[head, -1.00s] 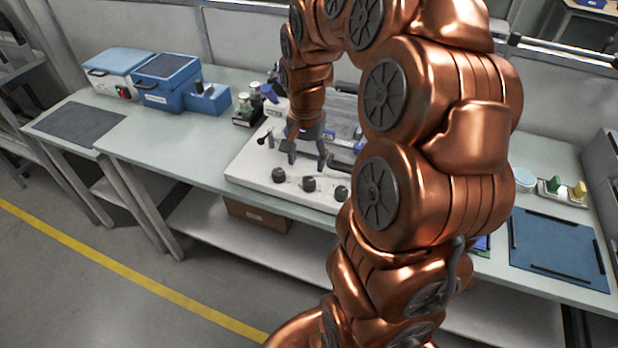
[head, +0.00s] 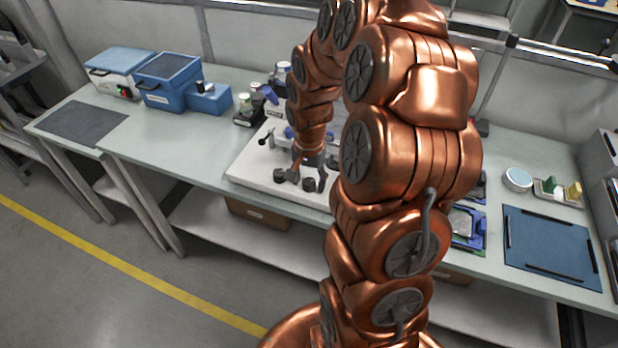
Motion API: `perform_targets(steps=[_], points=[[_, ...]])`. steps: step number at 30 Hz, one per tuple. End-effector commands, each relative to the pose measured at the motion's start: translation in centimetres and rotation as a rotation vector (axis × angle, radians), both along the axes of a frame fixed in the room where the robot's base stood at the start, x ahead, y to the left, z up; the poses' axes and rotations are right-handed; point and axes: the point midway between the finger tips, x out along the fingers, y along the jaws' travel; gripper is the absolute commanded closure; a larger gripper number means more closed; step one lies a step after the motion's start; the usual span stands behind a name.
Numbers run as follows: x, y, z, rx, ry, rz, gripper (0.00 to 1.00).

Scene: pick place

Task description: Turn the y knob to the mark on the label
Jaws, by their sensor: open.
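A white panel (head: 252,172) lies on the bench with several black knobs along its front edge. The left knob (head: 279,176) shows clear of my gripper. The middle knob (head: 309,184) sits right at my gripper's fingertips and is partly covered. The right knob is hidden behind my arm. My gripper (head: 308,180) is open and points down over the front row. I cannot tell whether its fingers touch the middle knob. The label, its mark and any knob lettering are too small to read.
A black lever (head: 265,138) stands at the panel's back left. Blue boxes (head: 168,82) and small jars (head: 245,108) stand further left. A blue mat (head: 552,245) lies at the right. My arm hides the panel's right part.

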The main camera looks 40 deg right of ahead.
Motion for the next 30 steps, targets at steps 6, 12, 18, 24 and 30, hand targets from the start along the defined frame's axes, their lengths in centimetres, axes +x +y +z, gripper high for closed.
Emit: perform_targets(steps=[6, 12, 18, 24, 30], points=[[0.03, -0.02, 0.01, 0.0, -0.001, 0.0, 0.44], [0.05, -0.02, 0.02, 0.0, -0.001, 0.0, 0.65], [0.06, -0.02, 0.03, 0.0, -0.001, 0.001, 0.86], [0.06, -0.02, 0.03, -0.001, -0.002, 0.001, 1.0], [0.09, -0.04, -0.09, -0.002, -0.003, 0.027, 1.0]])
